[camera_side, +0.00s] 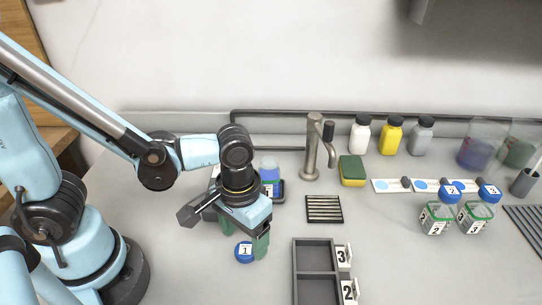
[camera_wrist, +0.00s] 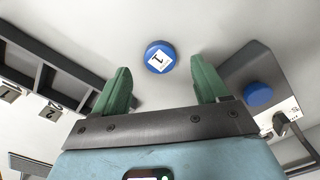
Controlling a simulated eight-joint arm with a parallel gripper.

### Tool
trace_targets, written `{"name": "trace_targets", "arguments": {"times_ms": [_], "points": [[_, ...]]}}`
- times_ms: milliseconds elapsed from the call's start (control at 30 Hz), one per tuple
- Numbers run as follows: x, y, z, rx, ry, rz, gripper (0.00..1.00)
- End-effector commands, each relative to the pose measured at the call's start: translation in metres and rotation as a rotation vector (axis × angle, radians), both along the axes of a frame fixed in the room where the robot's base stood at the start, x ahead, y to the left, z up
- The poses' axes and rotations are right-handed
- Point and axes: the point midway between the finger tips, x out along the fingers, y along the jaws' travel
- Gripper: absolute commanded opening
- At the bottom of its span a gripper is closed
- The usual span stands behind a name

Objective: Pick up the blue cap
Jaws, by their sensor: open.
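A round blue cap (camera_side: 244,252) with a white label reading 1 lies on the light counter. In the wrist view the blue cap (camera_wrist: 159,57) sits ahead of my gripper (camera_wrist: 160,80), roughly centred between the two green fingertips. My gripper (camera_side: 244,238) is open and empty, pointing down above the counter beside the cap. The fingers appear apart from the cap; their exact height above it is hard to tell. Two more blue caps, labelled 2 (camera_side: 452,192) and 3 (camera_side: 489,195), are at the right.
A dark compartment tray (camera_side: 315,272) with number tags stands right of the cap. A tap (camera_side: 313,150), sponge (camera_side: 352,171), several bottles and labelled jars (camera_side: 437,218) stand farther right. Counter left of the cap is clear.

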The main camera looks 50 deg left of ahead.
Motion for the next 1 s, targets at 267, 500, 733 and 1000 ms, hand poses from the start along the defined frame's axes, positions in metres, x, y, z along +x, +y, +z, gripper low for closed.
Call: {"name": "trace_targets", "arguments": {"times_ms": [267, 500, 733, 1000], "points": [[-0.001, 0.000, -0.025, 0.000, 0.000, 0.000, 0.74], [-0.001, 0.000, -0.033, 0.000, -0.001, 0.000, 0.74], [-0.001, 0.000, -0.033, 0.001, 0.000, 0.000, 0.69], [-0.001, 0.000, -0.032, 0.000, 0.000, 0.000, 0.28]]}}
